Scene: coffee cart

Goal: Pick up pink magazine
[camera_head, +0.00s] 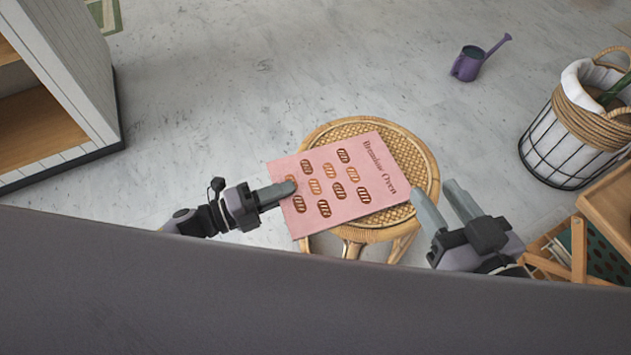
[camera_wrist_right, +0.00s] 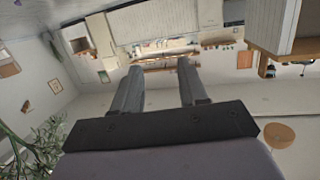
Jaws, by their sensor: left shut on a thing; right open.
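The pink magazine (camera_head: 335,180), with brown oval pictures and dark lettering, lies over the round woven stool (camera_head: 412,158) in the head view. Its left part extends past the stool's edge. My left gripper (camera_head: 284,189) is shut on the magazine's left edge. My right gripper (camera_head: 440,203) is open and empty, just right of the stool and apart from the magazine. Its two open fingers also show in the right wrist view (camera_wrist_right: 158,82), which looks out into the room and does not show the magazine.
A purple watering can (camera_head: 468,64) stands on the floor at upper right. A white shelf unit (camera_head: 70,70) is at the left. Open floor surrounds the stool's far side.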

